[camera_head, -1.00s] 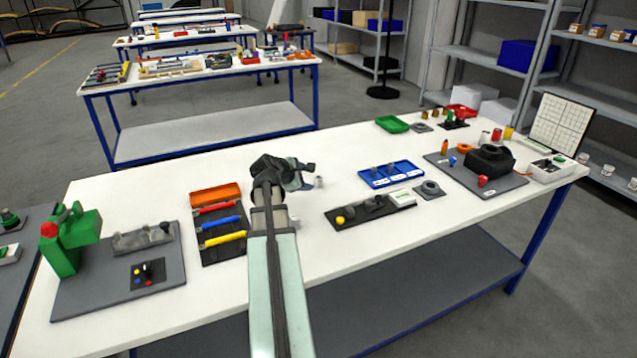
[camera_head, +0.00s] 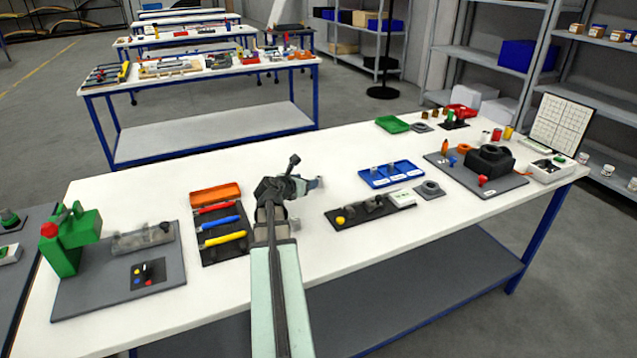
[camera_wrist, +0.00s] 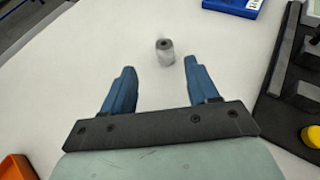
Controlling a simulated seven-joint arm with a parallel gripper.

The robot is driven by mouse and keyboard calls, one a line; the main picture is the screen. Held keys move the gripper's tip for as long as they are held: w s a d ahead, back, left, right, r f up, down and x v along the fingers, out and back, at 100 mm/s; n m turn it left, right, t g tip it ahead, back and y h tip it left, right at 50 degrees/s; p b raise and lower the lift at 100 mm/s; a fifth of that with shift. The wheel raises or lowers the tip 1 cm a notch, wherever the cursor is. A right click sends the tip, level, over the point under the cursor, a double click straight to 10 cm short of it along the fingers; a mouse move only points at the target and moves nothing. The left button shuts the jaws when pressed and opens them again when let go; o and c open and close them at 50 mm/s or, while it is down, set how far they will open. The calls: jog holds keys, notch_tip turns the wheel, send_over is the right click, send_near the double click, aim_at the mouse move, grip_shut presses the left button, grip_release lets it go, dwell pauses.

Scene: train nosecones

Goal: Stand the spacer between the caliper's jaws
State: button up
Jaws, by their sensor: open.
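The spacer looks to be a small grey cylinder with a dark hole in its top (camera_wrist: 165,52). It stands upright on the white table just beyond my gripper's fingertips. My gripper (camera_wrist: 159,66) is open and empty, its two blue fingers pointing toward the cylinder, which is in line with the gap. In the head view my gripper (camera_head: 302,186) is low over the middle of the table and largely hides the cylinder. A black board with a yellow knob and dark blocks (camera_head: 368,211) lies to the right; it may carry the caliper, but I cannot make out its jaws.
The black board's edge (camera_wrist: 276,98) is close on the right in the wrist view. A blue tray (camera_head: 391,174) lies beyond it. An orange bin (camera_head: 215,195) and a tool mat are to the left. The table around the cylinder is clear.

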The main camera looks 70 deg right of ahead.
jog(key=shift+s+x, duration=0.2)
jog(key=shift+x, duration=1.8)
jog(key=shift+s+x, duration=0.15)
jog(key=shift+x, duration=1.8)
grip_shut()
jog(key=shift+r, duration=0.1)
